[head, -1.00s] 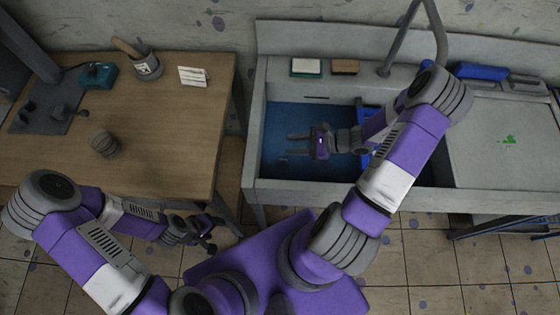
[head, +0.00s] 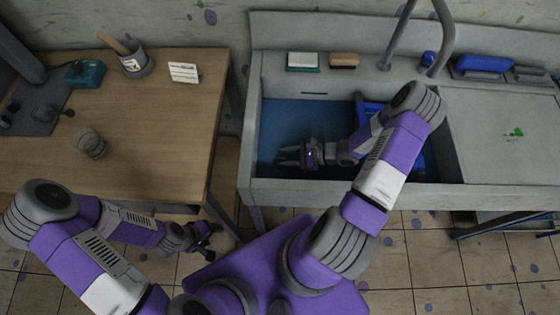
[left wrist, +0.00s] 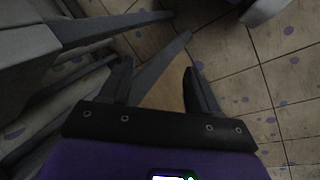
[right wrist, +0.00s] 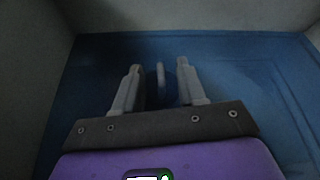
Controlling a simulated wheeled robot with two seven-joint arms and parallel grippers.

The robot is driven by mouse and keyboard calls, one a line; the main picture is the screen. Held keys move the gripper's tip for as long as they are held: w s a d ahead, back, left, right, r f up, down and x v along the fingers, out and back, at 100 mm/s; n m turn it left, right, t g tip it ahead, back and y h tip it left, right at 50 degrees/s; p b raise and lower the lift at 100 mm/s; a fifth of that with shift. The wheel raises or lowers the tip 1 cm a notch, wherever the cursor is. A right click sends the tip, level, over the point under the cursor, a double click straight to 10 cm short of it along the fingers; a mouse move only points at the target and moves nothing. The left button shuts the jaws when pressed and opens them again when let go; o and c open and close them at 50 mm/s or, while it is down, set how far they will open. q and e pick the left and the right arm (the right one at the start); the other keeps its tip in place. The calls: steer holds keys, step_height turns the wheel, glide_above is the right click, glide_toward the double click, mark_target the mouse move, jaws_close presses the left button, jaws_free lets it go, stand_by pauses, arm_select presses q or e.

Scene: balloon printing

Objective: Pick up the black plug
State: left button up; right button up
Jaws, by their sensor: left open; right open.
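A dark round plug (right wrist: 151,88) lies on the blue floor of the sink basin in the right wrist view. A pale upright piece stands on it between the fingers of my right gripper (right wrist: 159,68). The fingers are open on either side of that piece and appear apart from it. In the head view my right gripper (head: 286,157) is low in the basin near its front wall, and the plug cannot be made out there. My left gripper (head: 207,236) is open and empty beside the wooden table, above the tiled floor; it also shows in the left wrist view (left wrist: 154,76).
The grey sink (head: 340,195) has close walls around my right gripper. A blue rack (head: 372,108) stands inside it at the right, below the tap (head: 399,38). A wooden table (head: 150,130) stands at the left with a cup (head: 90,144). The basin's left part is clear.

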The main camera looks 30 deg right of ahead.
mark_target(278, 158)
steer(key=b+x, duration=0.1)
steer(key=x, duration=0.5)
jaws_close()
